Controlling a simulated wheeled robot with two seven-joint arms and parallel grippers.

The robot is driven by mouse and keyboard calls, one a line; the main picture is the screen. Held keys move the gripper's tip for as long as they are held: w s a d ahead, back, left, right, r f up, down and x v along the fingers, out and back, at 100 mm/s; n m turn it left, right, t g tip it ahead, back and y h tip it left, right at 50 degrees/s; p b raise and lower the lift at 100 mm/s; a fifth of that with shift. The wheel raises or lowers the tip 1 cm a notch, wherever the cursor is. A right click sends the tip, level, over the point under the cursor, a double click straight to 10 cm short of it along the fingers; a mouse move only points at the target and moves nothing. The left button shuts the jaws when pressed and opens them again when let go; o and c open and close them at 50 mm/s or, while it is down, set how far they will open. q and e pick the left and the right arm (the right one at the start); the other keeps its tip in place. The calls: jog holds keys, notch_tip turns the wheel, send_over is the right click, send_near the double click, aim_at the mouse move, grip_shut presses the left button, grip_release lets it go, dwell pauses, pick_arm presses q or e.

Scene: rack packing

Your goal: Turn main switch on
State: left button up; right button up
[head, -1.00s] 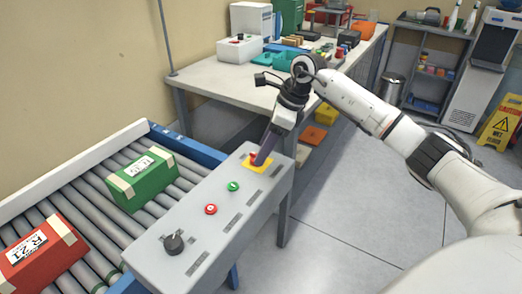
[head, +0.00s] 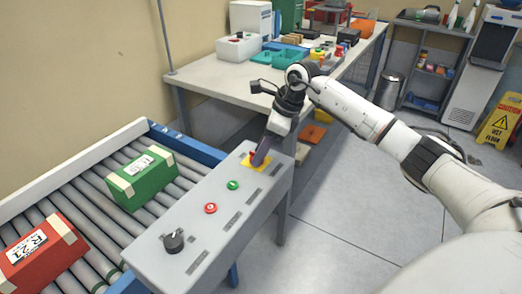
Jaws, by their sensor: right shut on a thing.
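The grey control panel (head: 205,262) stands beside the conveyor. At its far end a red switch (head: 252,155) sits on a yellow plate (head: 246,163). My right gripper (head: 257,160) reaches down onto this plate, shut on the red switch and hiding most of it. A black rotary knob (head: 173,242) sits at the near end of the panel, with nothing touching it. The panel labels are too small to read, so I cannot tell which control is named the main switch. My left gripper is out of view.
Between them are a green button (head: 232,185) and a red button (head: 210,208). A green box (head: 142,181) and a red box (head: 42,254) lie on the roller conveyor (head: 104,217). A workbench (head: 205,77) with tools stands behind. Open floor lies to the right.

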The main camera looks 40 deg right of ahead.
jog(key=m, duration=0.2)
jog(key=m+h, duration=0.1)
jog(key=shift+s+a+m+t+p, duration=0.1)
jog(key=shift+a+m+t+p, duration=0.1)
jog(key=shift+m+t+p, duration=0.2)
jog(key=m, duration=0.1)
jog(key=m+h, duration=0.1)
jog(key=m, duration=0.1)
jog(key=shift+a+m+h, duration=0.25)
jog(key=shift+m+h, duration=0.05)
jog(key=m, duration=0.1)
jog(key=m+h+b, duration=0.1)
jog(key=m, duration=0.1)
jog(key=shift+a+m, duration=0.2)
jog(key=shift+m, duration=0.1)
jog(key=m+h+b, duration=0.1)
jog(key=m, duration=0.2)
jog(key=shift+a+m+h, duration=0.1)
jog(key=shift+m+h, duration=0.2)
jog(key=shift+h, duration=0.1)
jog(key=shift+a+m+g+h+b, duration=0.1)
jog(key=shift+m+g+h+b, duration=0.35)
jog(key=shift+m, duration=1.05)
jog(key=o, duration=1)
jog(key=shift+o, duration=0.2)
